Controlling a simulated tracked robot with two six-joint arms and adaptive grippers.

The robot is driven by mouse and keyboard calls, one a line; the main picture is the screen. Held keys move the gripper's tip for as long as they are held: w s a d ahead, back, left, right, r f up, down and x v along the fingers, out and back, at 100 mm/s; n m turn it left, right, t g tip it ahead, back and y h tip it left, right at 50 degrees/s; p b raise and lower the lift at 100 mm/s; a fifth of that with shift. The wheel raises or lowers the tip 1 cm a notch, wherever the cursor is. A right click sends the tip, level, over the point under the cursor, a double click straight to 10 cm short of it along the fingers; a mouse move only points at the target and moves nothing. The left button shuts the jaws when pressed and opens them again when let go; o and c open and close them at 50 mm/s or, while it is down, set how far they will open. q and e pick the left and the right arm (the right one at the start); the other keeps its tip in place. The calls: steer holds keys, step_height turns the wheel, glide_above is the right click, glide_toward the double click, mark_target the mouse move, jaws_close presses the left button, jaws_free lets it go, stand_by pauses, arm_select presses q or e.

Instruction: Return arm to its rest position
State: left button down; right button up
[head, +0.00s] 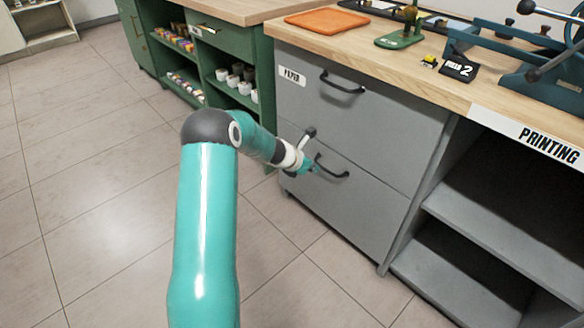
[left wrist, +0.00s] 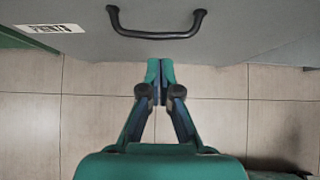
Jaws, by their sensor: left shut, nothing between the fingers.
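My left arm reaches in from the bottom of the head view, bends at a dark elbow and ends at my left gripper (head: 311,167). The gripper is beside the handle (head: 331,168) of the lower grey drawer (head: 350,195). In the left wrist view the fingers of the gripper (left wrist: 160,78) meet at their tips, with nothing between them. A black drawer handle (left wrist: 156,32) lies ahead of the tips, apart from them in that picture. My right gripper is in neither view.
The upper drawer (head: 365,100), labelled PAPER, looks closed, as does the lower one. Open grey shelves (head: 475,215) stand to the right, and a green shelf unit (head: 190,62) stands behind. The wooden worktop (head: 425,68) holds printing gear. The tiled floor (head: 95,190) is clear at left.

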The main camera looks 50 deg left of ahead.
arm_select(q)
steer(key=a+p+v, duration=0.1)
steer(key=p+v, duration=0.1)
steer(key=v, duration=0.8)
steer(key=w+d+f+m+h, duration=0.25)
steer(key=w+d, duration=0.25)
steer(key=d, duration=0.5)
steer(key=s+d+f+m+g+h, duration=0.15)
steer(key=d+f, duration=0.25)
steer(key=d, duration=0.4)
steer(key=s+d+f+m+g+h, duration=0.1)
steer(key=d+f+m+g, duration=0.15)
steer(key=d+f, duration=0.4)
steer(key=s+d+f+m+g, duration=0.3)
steer(key=s+d+f+m, duration=0.1)
steer(key=s+d+m, duration=0.6)
steer(key=s+d+f+m+g, duration=0.3)
steer(key=s+d+f+m, duration=0.2)
steer(key=s+d+m, duration=0.6)
step_height(320, 180, up, 29)
steer(key=w+a+m+t+p, duration=0.1)
steer(key=m+p, duration=0.7)
steer(key=p, duration=2)
steer(key=shift+w+a+t+p, duration=0.2)
steer(key=shift+w+t+p, duration=0.15)
steer(key=shift+w, duration=0.1)
